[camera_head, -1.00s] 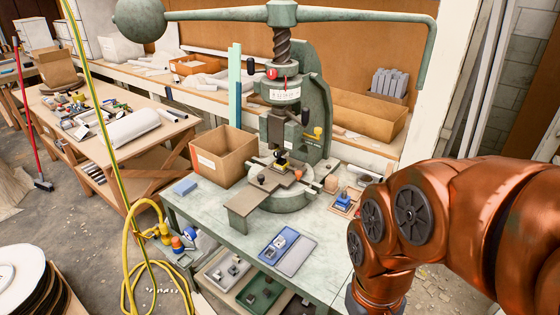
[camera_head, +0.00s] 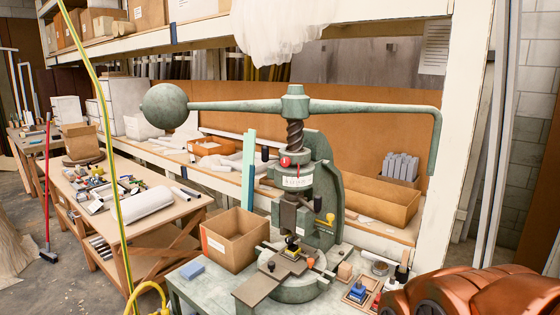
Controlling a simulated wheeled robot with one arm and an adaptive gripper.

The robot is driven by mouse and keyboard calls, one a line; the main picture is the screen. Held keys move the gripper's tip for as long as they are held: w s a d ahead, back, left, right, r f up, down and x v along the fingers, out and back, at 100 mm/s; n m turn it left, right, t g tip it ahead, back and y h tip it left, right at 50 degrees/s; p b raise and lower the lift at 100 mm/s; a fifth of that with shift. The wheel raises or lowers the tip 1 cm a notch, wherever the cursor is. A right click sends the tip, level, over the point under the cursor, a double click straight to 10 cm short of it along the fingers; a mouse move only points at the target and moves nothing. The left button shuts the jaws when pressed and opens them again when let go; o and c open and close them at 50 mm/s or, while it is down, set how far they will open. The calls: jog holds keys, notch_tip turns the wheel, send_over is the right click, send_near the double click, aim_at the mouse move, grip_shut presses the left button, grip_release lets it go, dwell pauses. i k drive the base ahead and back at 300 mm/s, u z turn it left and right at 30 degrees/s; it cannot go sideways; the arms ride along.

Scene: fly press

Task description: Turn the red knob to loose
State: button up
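The green fly press (camera_head: 322,190) stands on a pale green bench. Its long lever (camera_head: 370,107) runs across the top with a ball weight (camera_head: 164,106) at the left end. A small red knob (camera_head: 285,161) sits on the front of the collar below the screw, above a white dial label (camera_head: 292,182). The knob's setting is too small to read. Part of my copper arm shows at the lower right, but my gripper is outside the view.
A yellow-green hose (camera_head: 103,130) hangs at the left. A cluttered wooden table (camera_head: 150,230) stands further left.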

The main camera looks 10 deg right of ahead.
aim_at(285, 162)
jog(key=z, duration=1.3)
jog(key=i, duration=0.5)
jog(key=u, duration=2.5)
